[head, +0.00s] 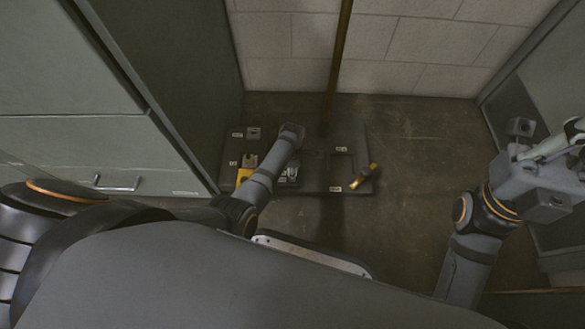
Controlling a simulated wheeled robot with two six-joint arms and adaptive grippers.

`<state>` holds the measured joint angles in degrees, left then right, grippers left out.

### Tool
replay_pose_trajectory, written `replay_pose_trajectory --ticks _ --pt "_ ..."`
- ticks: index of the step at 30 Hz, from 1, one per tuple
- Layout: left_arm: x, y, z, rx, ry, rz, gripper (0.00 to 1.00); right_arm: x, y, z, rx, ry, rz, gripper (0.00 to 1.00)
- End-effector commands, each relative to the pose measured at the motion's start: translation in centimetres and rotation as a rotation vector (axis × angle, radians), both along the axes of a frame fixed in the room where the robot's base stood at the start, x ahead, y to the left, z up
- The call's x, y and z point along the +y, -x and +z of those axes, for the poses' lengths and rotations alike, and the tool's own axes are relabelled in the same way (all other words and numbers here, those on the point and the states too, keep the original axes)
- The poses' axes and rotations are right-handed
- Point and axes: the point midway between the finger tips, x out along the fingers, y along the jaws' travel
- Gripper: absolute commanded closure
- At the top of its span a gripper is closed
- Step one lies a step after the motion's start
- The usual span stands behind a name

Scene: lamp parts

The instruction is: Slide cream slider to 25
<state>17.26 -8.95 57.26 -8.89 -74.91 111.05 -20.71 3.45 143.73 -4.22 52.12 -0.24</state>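A dark panel (322,184) with several small fixtures and white labels lies in the head view's middle. On its left side are a yellow block (244,175) and a small tan piece (250,160) above it. I cannot make out a cream slider for certain, nor read any scale. My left arm reaches over the panel and hides part of it. A small metallic shape beside its forearm is too unclear to name, and I cannot make out the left fingers. My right gripper (573,137) is at the right edge, away from the panel and partly cut off.
A brass cylinder (361,177) sits at the panel's right part. A brown pole (338,62) rises behind the panel. A grey cabinet (68,145) stands close on the left and a pale block wall (400,45) behind. Bare floor (420,140) lies to the right.

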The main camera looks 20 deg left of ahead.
Motion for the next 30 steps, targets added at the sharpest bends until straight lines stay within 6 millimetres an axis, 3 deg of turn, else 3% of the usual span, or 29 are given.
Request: replay_pose_trajectory --ticks 8,21,30 --pt "0.0 0.0 0.3 0.0 0.001 0.0 0.49 0.0 0.1 0.1 -0.005 -0.002 -0.001 1.0" --pt "0.0 0.0 7.0 -0.001 0.0 0.0 0.49 0.0 0.1 0.1 -0.002 0.0 -0.001 1.0" --pt "0.0 0.0 7.5 0.001 0.0 0.0 0.49 0.0 0.1 0.1 -0.002 0.0 0.0 1.0"
